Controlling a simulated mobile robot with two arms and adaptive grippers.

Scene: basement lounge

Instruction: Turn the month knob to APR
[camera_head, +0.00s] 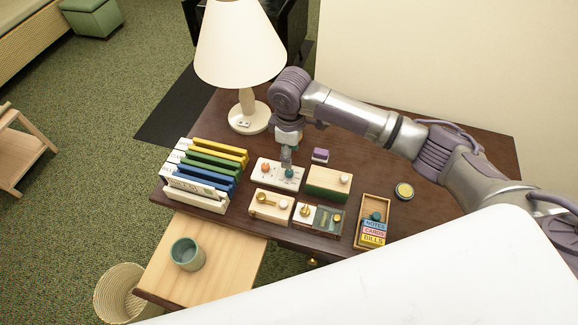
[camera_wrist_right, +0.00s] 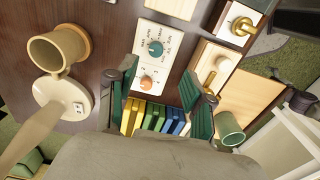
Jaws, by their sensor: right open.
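A white panel (camera_head: 268,182) lies on the dark desk with an orange knob (camera_head: 265,168) on its left and a teal knob (camera_head: 289,172) on its right. In the right wrist view the teal knob (camera_wrist_right: 155,48) has small labels around it, and the orange knob (camera_wrist_right: 147,83) sits nearer my fingers. My left gripper is not in view.
A lamp (camera_head: 240,45) stands behind left, and upright coloured files (camera_head: 212,165) stand left. A green-sided box (camera_head: 326,183), brass-fitted blocks (camera_head: 270,205) and a card tray (camera_head: 387,203) crowd the panel's right and front. A teal mug (camera_head: 187,254) stands on the pale pull-out surface.

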